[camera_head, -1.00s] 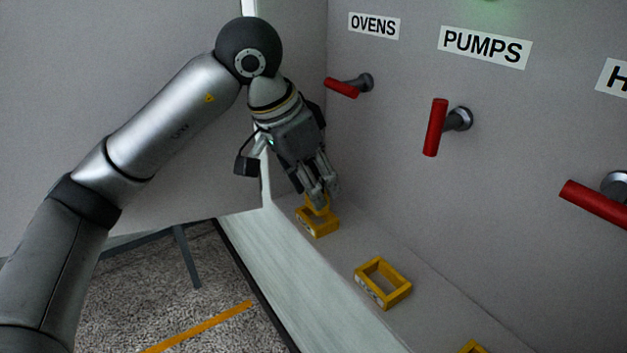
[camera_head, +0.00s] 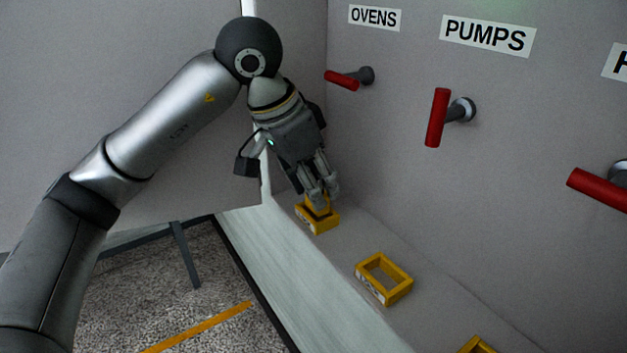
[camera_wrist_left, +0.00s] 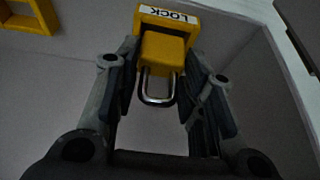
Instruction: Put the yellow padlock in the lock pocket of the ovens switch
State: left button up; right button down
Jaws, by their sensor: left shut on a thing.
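The yellow padlock (camera_wrist_left: 162,52) shows in the left wrist view with its metal shackle toward my palm. My left gripper (camera_head: 321,194) is shut on it, in the head view just above the lock pocket below the OVENS label. That lock pocket (camera_head: 318,221) is a yellow open frame on the ledge; in the left wrist view its LOCK label (camera_wrist_left: 168,14) shows behind the padlock. The padlock's body overlaps the pocket in both views; how deep it sits I cannot tell. The ovens switch (camera_head: 342,80) has a red handle, tilted near horizontal. My right gripper is not in view.
A second empty yellow pocket (camera_head: 384,279) stands on the ledge under the pumps switch (camera_head: 437,117), and a third (camera_head: 477,346) is cut off at the bottom edge. The grey panel wall rises close behind the ledge. A pale strip (camera_head: 290,270) edges the ledge.

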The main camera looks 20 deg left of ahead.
pick_arm(q)
jog(key=shift+f+b, duration=0.95)
jog(key=shift+f, duration=0.15)
jog(key=o, duration=1.1)
jog(key=shift+r, duration=0.1)
jog(key=v, duration=1.2)
jog(key=shift+s, duration=0.1)
